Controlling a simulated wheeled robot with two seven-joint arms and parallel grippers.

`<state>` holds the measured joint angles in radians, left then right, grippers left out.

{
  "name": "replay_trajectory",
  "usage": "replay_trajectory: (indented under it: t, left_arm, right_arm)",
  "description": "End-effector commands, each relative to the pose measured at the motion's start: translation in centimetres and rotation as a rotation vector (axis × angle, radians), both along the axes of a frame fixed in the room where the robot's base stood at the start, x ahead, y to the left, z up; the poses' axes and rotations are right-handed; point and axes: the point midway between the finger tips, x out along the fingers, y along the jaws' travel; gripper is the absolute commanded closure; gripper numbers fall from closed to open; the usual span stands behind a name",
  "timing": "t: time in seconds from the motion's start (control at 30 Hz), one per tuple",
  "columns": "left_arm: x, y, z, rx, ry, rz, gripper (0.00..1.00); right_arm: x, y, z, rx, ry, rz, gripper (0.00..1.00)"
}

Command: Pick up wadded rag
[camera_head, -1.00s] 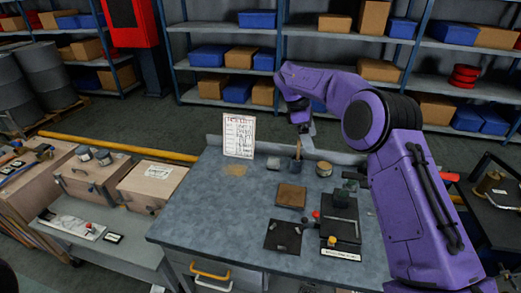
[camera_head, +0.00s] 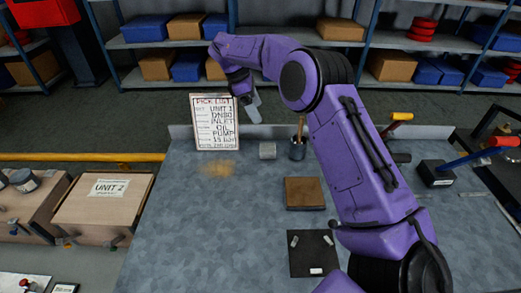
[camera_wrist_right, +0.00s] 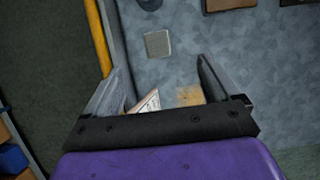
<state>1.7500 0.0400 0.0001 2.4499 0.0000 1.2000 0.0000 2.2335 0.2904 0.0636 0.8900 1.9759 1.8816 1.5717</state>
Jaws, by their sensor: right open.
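I cannot make out a wadded rag for certain in either view now; my right arm covers part of the workbench (camera_head: 180,235). My right gripper (camera_head: 251,104) is above the back of the bench, beside the pick list board (camera_head: 214,122). In the right wrist view its two fingers (camera_wrist_right: 160,75) are spread, with nothing between them but bench, a tan patch and a corner of the board beneath. A small grey object (camera_head: 267,150) stands on the bench below and right of the gripper; it also shows beyond the fingers in the wrist view (camera_wrist_right: 158,43). My left gripper is not in view.
A dark cup (camera_head: 298,150) with a brush, a brown block (camera_head: 305,193) and a black mat (camera_head: 301,263) with small parts are on the bench. The bench's left part is clear.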

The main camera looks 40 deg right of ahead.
Motion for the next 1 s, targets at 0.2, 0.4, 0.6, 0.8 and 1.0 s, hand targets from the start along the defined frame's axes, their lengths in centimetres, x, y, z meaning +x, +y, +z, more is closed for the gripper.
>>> replay_trajectory:
  t: [0.2,0.4,0.6,0.8,1.0]
  left_arm:
    - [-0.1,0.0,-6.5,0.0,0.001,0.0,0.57]
    - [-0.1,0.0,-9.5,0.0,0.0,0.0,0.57]
    - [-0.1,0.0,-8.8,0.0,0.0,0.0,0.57]
    - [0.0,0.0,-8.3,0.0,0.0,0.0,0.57]
    - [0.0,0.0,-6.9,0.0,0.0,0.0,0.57]
  right_arm:
    - [0.1,-0.2,-6.8,0.001,0.006,-0.004,0.11]
    - [-0.1,-0.4,-9.8,0.0,0.005,-0.006,0.11]
    - [-1.0,-1.5,-12.4,0.002,0.008,-0.008,0.11]
    - [-1.5,-2.3,-14.5,0.001,0.006,-0.007,0.11]
    - [-2.3,-4.0,-17.6,0.001,0.009,-0.006,0.11]
